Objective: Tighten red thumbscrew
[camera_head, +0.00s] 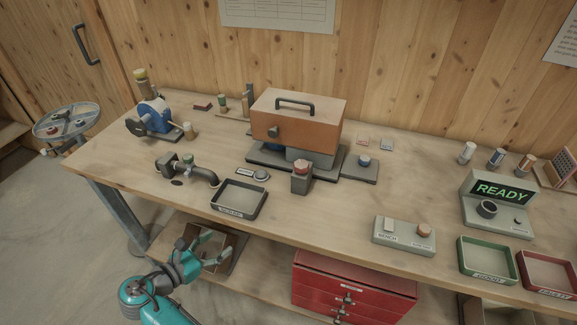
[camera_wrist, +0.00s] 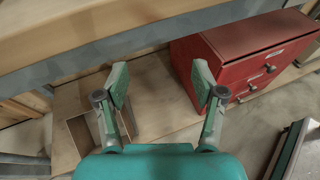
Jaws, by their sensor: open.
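A red round knob (camera_head: 301,165), which looks like the red thumbscrew, sits on top of a small grey block (camera_head: 301,182) on the bench, in front of the orange-brown machine housing (camera_head: 298,117). It is too small to tell how tightly it is seated. My gripper (camera_head: 204,243) is open and empty in front of the bench, low and to the left of the knob, well apart from it. In the wrist view, the open fingers (camera_wrist: 161,82) show with nothing between them. The knob is not in the wrist view.
The bench front edge (camera_wrist: 90,60) crosses above my fingers in the wrist view. A red drawer cabinet (camera_head: 352,288) and an open box (camera_head: 207,247) stand below on the lower shelf. A dark tray (camera_head: 262,208) and a pipe valve (camera_head: 205,175) lie left of the knob.

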